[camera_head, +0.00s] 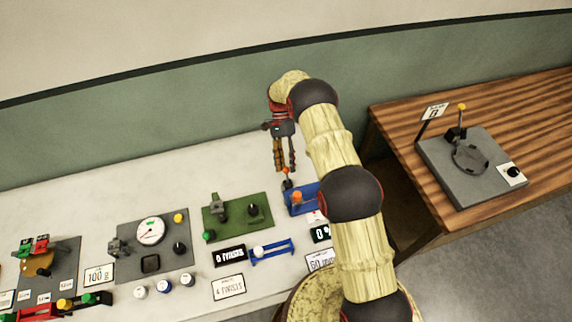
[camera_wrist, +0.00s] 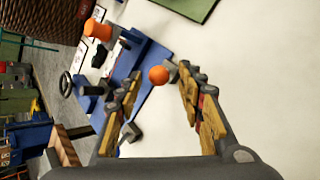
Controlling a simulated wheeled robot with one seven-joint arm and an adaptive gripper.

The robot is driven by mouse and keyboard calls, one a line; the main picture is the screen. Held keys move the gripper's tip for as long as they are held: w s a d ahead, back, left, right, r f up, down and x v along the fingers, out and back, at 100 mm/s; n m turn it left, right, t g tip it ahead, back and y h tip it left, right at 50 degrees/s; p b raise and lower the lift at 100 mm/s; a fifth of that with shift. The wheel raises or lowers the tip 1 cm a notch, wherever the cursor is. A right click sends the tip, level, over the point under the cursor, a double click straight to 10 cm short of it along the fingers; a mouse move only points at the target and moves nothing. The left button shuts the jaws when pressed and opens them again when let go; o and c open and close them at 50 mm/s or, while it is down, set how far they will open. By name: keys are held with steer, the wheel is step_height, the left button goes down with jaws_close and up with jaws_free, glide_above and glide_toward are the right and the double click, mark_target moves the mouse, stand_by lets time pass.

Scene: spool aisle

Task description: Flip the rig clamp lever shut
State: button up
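A blue rig (camera_head: 305,204) stands on the white bench and carries an orange cylinder (camera_head: 297,197). A dark clamp lever with an orange ball knob (camera_head: 285,171) stands roughly upright at its left back corner. In the wrist view the orange knob (camera_wrist: 158,75) appears between the fingertips, and the blue rig (camera_wrist: 146,68) and orange cylinder (camera_wrist: 98,29) lie beyond to the left. My gripper (camera_head: 285,168) points down just above the knob; it also shows in the wrist view (camera_wrist: 157,76). Its fingers are apart, with no clear contact on the knob.
A green plate (camera_head: 238,217) with a dark clamp and knob lies left of the rig. A grey gauge station (camera_head: 155,262) stands further left. A wooden table (camera_head: 420,205) at the right holds a grey plate (camera_head: 455,185) with a yellow-tipped lever. The bench behind the rig is clear.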

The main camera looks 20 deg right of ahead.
steer(key=v, duration=0.7)
steer(key=shift+w+r, duration=0.1)
stand_by(0.4)
